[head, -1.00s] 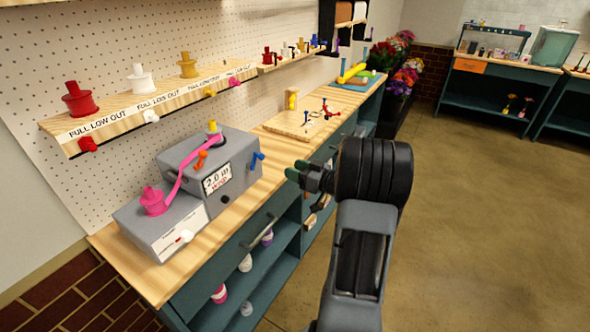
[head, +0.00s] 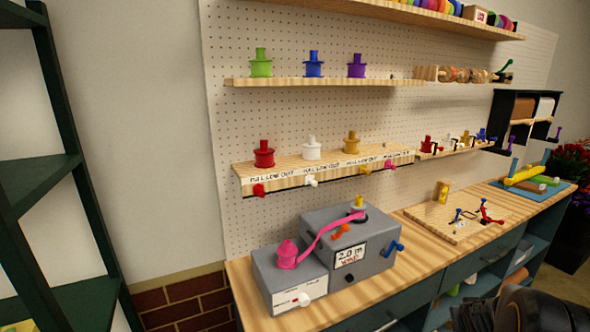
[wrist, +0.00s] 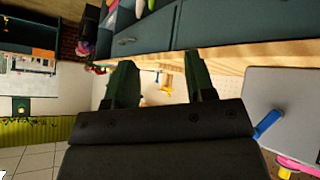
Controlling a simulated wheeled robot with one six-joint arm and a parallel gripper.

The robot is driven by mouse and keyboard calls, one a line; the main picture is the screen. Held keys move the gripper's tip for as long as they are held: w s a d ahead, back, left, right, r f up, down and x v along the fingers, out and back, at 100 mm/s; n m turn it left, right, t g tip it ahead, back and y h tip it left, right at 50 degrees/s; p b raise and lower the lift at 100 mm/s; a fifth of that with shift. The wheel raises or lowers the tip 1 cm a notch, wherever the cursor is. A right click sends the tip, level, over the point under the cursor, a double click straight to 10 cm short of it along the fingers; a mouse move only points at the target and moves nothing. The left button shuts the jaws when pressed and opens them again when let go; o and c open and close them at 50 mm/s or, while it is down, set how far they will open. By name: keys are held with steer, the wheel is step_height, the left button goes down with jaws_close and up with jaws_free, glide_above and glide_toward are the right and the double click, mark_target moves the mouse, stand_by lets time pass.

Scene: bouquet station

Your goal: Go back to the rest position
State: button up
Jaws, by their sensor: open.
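My gripper (wrist: 158,82) shows in the wrist view with its two dark green fingers apart and nothing between them. In the head view only a dark part of my arm shows at the bottom right corner; the fingers are out of that frame. The grey ribbon machine (head: 352,258), with a pink spool (head: 287,254) and pink ribbon on it, stands on the bench, and my gripper is clear of it. Its grey side also shows in the wrist view (wrist: 275,95).
The wooden bench (head: 245,290) runs along the pegboard wall. Shelves with coloured spools (head: 312,64) hang above it. A wooden board (head: 450,225) with small tools lies right of the machine. A dark green rack (head: 40,170) stands at the left.

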steer(key=s+a+r+n+g+y, duration=0.1)
steer(key=s+a, duration=0.3)
steer(key=a, duration=0.5)
steer(key=s+a+r+n+g+y, duration=0.1)
steer(key=s+a+r, duration=0.3)
steer(key=a, duration=0.5)
steer(key=s+a+r+n+y, duration=0.1)
steer(key=s+a+r+y, duration=0.2)
steer(key=a, duration=0.7)
steer(key=shift+s+r+g, duration=0.25)
steer(key=shift+s+g, duration=0.15)
steer(key=shift+c, duration=0.3)
